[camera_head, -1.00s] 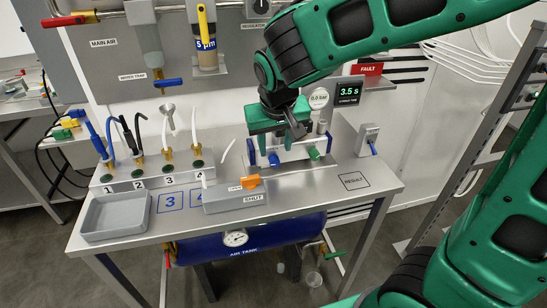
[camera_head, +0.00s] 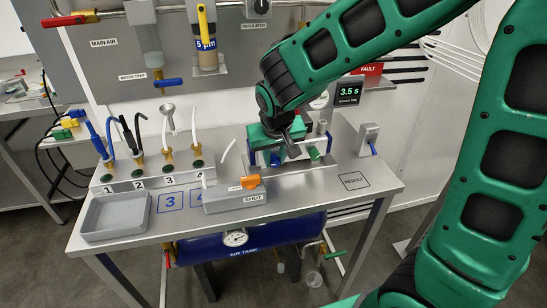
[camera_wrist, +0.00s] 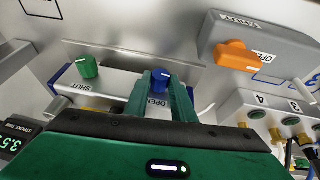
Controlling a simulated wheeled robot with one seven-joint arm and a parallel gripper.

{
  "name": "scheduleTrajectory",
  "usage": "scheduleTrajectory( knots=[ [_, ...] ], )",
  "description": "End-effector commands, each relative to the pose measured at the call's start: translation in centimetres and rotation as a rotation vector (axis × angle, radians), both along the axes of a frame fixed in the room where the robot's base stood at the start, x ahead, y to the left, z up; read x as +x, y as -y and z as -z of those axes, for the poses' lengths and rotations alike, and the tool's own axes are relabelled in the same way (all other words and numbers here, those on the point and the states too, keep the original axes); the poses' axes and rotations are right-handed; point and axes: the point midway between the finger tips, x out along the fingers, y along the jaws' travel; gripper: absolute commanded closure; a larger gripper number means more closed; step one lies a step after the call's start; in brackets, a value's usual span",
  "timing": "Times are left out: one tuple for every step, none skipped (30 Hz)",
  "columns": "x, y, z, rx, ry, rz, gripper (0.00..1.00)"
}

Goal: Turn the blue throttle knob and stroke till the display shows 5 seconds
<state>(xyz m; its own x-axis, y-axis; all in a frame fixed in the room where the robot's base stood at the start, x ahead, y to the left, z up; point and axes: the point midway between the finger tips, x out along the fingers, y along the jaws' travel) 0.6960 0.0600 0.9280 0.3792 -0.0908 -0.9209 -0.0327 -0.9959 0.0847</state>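The blue throttle knob (camera_wrist: 159,82) is on the front of the cylinder unit, beside the word OPEN. In the wrist view my gripper (camera_wrist: 161,90) has one green finger on each side of it. I cannot tell whether the fingers touch the knob. In the head view my gripper (camera_head: 282,148) is over the unit and partly covers it. A green knob (camera_wrist: 87,67) is on the same unit, near the word SHUT; it also shows in the head view (camera_head: 314,153). The stroke-time display (camera_head: 349,92) reads 3.5 s.
A grey valve box (camera_head: 236,198) with an orange lever (camera_head: 250,182) stands in front of the unit. A grey box with a blue lever (camera_head: 368,139) is at the right. A grey tray (camera_head: 116,216) is at the left. The bench is clear around the RESULT square (camera_head: 354,181).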

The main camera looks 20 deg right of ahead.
Motion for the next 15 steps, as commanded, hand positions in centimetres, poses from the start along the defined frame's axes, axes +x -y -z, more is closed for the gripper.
scheduleTrajectory(
  knots=[
    [0.0, 0.03, -0.02, -0.001, 0.0, 0.0, 1.0],
    [0.0, 0.03, -0.02, -0.001, 0.0, 0.0, 1.0],
    [0.0, 0.02, -0.01, -0.002, 0.0, 0.001, 0.99],
    [0.0, 0.0, 0.0, -0.005, 0.0, 0.0, 0.99],
    [0.0, -0.02, 0.01, -0.011, 0.0, -0.001, 0.99],
    [0.0, -0.1, 0.05, -0.023, -0.002, -0.002, 0.99],
    [0.0, -0.1, 0.08, -0.036, -0.003, -0.002, 0.99],
    [0.0, -0.12, 0.11, -0.049, -0.005, -0.002, 0.99],
    [0.0, -0.15, 0.14, -0.069, -0.005, -0.002, 0.99],
    [0.01, -0.21, 0.16, -0.083, -0.006, -0.003, 0.99],
    [0.02, -0.24, 0.15, -0.094, -0.005, -0.003, 0.99],
    [0.02, -0.23, 0.11, -0.109, -0.006, -0.001, 0.99],
    [0.02, -0.25, 0.09, -0.117, -0.006, -0.001, 0.99],
    [0.02, -0.24, 0.07, -0.125, -0.005, 0.0, 0.99],
    [0.0, -0.25, 0.07, -0.132, -0.005, 0.0, 0.99]
  ],
)
